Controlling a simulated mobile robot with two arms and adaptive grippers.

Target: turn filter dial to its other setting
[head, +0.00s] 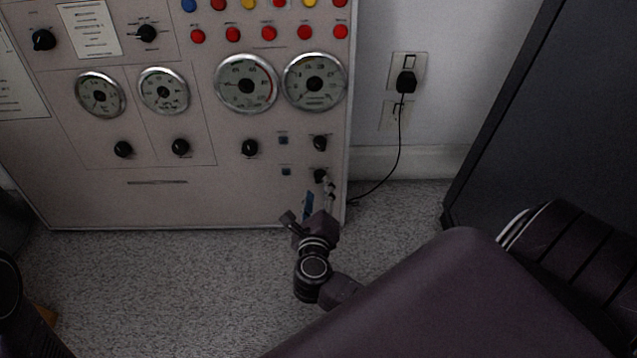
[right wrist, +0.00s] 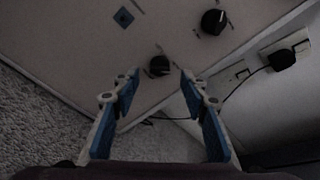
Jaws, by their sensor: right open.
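The grey control panel (head: 240,195) carries several black dials; their labels are too small to read, so I cannot tell by name which is the filter dial. The lowest dial at the panel's right (head: 320,176) is nearest my right gripper (head: 320,194). In the right wrist view this dial (right wrist: 159,65) shows ahead, between the blue-padded fingertips of the gripper (right wrist: 160,80). The fingers are open and appear apart from the dial. Another dial (head: 320,143) sits just above it and shows at upper right in the wrist view (right wrist: 213,21). My left gripper is not in view.
Two small blue squares (head: 283,140) (head: 286,171) sit left of these dials. Round gauges (head: 246,82) and coloured buttons (head: 269,33) are higher up. A black plug (head: 405,82) with a hanging cable is on the wall. A dark cabinet (head: 530,110) stands at right.

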